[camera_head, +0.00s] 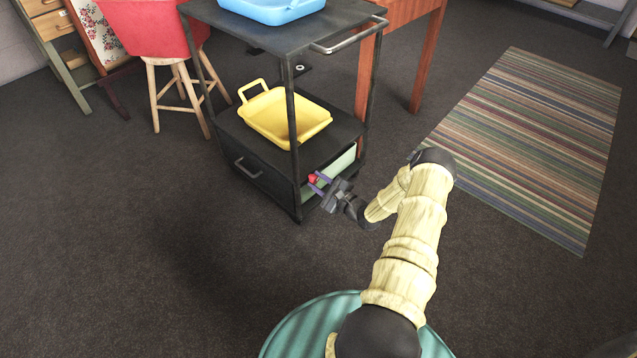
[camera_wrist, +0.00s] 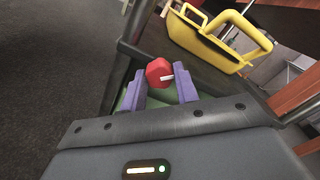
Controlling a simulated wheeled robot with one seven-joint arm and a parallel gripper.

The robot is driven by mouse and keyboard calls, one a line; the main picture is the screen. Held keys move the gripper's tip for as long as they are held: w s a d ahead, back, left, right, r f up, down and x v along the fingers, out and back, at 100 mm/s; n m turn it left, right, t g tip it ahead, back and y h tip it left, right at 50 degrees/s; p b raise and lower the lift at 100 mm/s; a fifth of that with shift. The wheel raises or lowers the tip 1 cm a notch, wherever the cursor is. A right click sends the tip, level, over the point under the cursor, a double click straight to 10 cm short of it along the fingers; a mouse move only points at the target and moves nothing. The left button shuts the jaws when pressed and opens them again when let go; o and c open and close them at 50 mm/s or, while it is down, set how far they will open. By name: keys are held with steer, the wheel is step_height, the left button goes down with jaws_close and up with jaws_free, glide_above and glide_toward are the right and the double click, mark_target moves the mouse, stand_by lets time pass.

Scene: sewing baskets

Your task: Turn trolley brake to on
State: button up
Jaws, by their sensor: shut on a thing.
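The black trolley (camera_head: 268,32) stands upright, with a top shelf, a lower shelf and a handle bar at its top right. A red knob (camera_head: 313,179), which looks like the brake control, is on the pale green end panel (camera_head: 342,163) below the lower shelf. In the wrist view the red knob (camera_wrist: 158,71) has a white mark on its right part. My gripper (camera_head: 319,184) is at the knob, its purple fingers one on each side and shut on it. The fingers (camera_wrist: 162,88) hide part of the knob's base. I cannot read any brake label.
A yellow basket (camera_head: 280,118) sits on the lower shelf and a blue tray (camera_head: 270,10) on top. A red chair (camera_head: 150,28) stands left, a wooden table (camera_head: 427,55) behind. A striped rug (camera_head: 530,140) lies right. The floor in front is clear.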

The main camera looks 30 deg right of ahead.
steer(key=m, duration=0.4)
steer(key=shift+f+m+b, duration=0.1)
steer(key=shift+m+b, duration=0.2)
steer(key=m, duration=0.3)
steer(key=shift+m, duration=0.4)
steer(key=o, duration=1)
steer(key=shift+s, duration=0.15)
steer(key=p+v, duration=0.5)
steer(key=v, duration=1.2)
steer(key=shift+s, duration=0.1)
